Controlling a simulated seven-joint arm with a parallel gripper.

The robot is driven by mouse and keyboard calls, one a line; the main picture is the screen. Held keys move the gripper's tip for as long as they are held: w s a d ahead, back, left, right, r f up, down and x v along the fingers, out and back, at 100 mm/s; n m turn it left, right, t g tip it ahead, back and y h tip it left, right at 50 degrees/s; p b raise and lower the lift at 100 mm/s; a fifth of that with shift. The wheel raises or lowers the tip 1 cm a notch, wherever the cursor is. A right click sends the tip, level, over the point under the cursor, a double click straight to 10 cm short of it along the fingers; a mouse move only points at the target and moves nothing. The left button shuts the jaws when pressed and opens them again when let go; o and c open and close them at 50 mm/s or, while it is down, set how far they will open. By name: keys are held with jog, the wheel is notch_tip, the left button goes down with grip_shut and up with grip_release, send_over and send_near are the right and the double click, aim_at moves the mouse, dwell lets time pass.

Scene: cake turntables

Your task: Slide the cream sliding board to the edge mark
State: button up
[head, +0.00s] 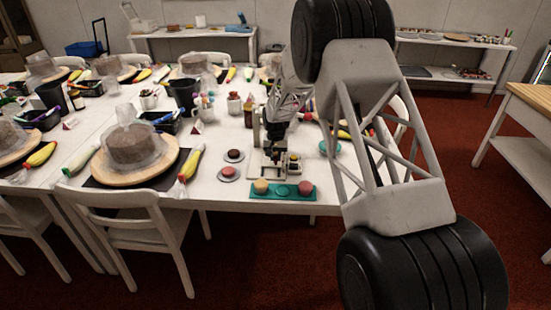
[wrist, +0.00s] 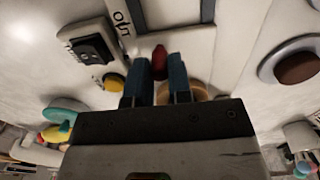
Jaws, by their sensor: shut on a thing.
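A cream board-like unit (head: 268,172) lies on the white table near its front edge. In the wrist view its pale panel (wrist: 128,38) shows dark lettering and a dark slot. I cannot clearly tell the sliding part from its base, and no edge mark can be made out. My gripper (wrist: 160,75) points down over this unit, its two blue fingers close together on a small red knob (wrist: 160,58). In the head view my gripper (head: 273,150) is small and dark, at the back of the unit; its fingertips are hard to see there.
A black switch (wrist: 92,47) and a yellow knob (wrist: 113,82) are beside the panel. A teal tray (head: 284,197) with coloured discs lies in front. Two round saucers (head: 228,179) are to the left, with a covered cake (head: 133,146) beyond. Bare table lies between.

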jog(key=shift+w, duration=1.75)
jog(key=shift+f, duration=0.1)
jog(key=o, duration=0.8)
jog(key=shift+c, duration=0.2)
jog(key=shift+r, duration=0.2)
notch_tip(320, 180, up, 7)
